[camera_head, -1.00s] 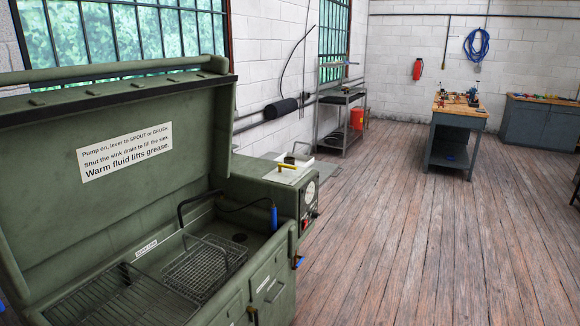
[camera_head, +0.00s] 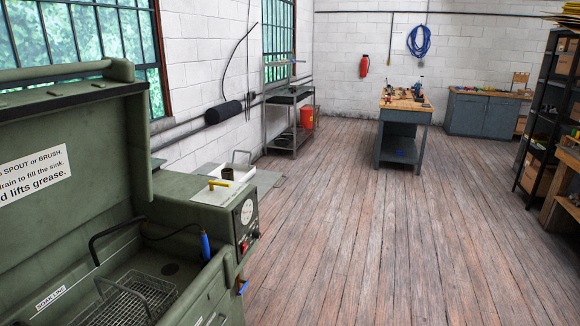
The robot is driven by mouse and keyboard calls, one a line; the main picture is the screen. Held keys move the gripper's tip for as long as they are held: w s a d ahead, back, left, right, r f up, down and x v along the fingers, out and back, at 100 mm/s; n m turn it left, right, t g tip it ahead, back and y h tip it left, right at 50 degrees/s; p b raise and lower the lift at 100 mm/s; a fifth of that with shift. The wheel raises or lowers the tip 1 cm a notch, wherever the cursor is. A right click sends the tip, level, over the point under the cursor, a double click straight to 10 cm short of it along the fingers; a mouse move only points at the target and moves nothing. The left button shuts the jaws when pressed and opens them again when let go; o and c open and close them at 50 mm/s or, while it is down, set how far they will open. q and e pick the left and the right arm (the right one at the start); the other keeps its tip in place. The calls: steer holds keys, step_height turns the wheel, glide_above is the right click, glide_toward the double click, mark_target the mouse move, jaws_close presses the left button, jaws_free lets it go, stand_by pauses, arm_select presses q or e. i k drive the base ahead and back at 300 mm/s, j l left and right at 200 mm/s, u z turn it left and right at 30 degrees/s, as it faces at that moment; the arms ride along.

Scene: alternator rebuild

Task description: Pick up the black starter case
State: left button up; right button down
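I cannot make out a black starter case in the head view. Small items lie on the wood-topped workbench (camera_head: 404,96) across the room, too small to tell apart. Neither of my grippers shows in the head view.
A green parts washer (camera_head: 85,215) with its lid up stands close at the left. Beyond it are a metal rack (camera_head: 291,98) by the wall and a red bucket (camera_head: 307,118). A grey cabinet (camera_head: 483,114) and a dark shelf unit (camera_head: 545,120) stand at the right. The wooden floor (camera_head: 350,220) between is clear.

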mark_target(228, 176)
steer(key=i+l+z, duration=0.2)
steer(key=i, duration=0.85)
steer(key=i+l+z, duration=0.2)
steer(key=i, duration=0.85)
